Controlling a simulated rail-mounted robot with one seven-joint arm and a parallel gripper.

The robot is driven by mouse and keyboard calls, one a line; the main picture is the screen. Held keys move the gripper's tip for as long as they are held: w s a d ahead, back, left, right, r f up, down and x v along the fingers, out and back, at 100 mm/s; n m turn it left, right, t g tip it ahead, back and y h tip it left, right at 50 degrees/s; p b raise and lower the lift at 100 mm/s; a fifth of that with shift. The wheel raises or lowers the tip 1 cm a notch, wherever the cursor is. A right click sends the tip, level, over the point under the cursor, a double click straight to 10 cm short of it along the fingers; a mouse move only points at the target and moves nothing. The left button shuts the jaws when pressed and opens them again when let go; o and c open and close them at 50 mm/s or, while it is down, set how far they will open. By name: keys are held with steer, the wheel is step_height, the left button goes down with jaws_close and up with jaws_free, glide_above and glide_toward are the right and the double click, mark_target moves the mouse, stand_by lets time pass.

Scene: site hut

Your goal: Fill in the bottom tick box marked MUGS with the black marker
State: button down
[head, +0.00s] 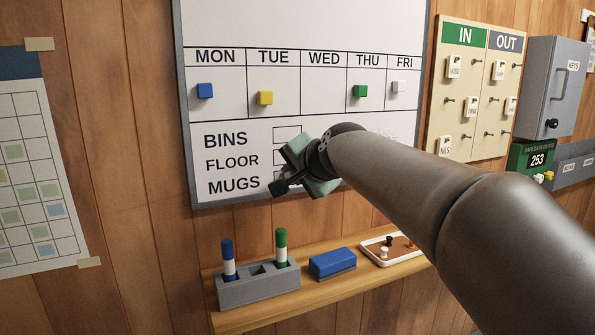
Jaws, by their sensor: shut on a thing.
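The whiteboard (240,184) hangs on the wood wall, with the rows BINS, FLOOR and MUGS (234,185) at its lower left. The BINS tick box (286,135) shows as an empty outline, and only part of the FLOOR box (279,158) shows. My gripper (290,178) is in front of the MUGS row, just right of the word, and covers the MUGS box. It is shut on the black marker (279,188), of which only a dark piece shows. I cannot tell whether its tip touches the board.
A ledge (300,312) below carries a grey holder (259,292) with a blue marker (228,261), a green marker (281,249) and an empty middle slot. A blue eraser (332,264) and a white tray (378,259) stand to the right. Coloured magnets sit under the weekdays.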

steer(key=shift+s+d+f+b, duration=0.1)
steer(key=shift+s+d+b, duration=0.15)
steer(key=shift+s+b, duration=0.25)
steer(key=s+b, duration=0.1)
steer(key=s+d, duration=0.1)
steer(key=s, duration=0.1)
steer(key=s+d+b, duration=0.1)
steer(key=s, duration=0.1)
steer(key=shift+s+d+b, duration=0.2)
steer(key=shift+d+b, duration=0.05)
steer(key=shift+b, duration=0.05)
steer(key=shift+w, duration=0.1)
stand_by(0.5)
steer(key=w+b, duration=0.1)
steer(key=b, duration=0.1)
steer(key=w+a+f+t+b, duration=0.1)
steer(key=w+b, duration=0.1)
steer(key=w+a+t+y+b, duration=0.1)
steer(key=b, duration=0.2)
steer(key=shift+w+a+f, duration=0.1)
steer(key=shift+w+f, duration=0.1)
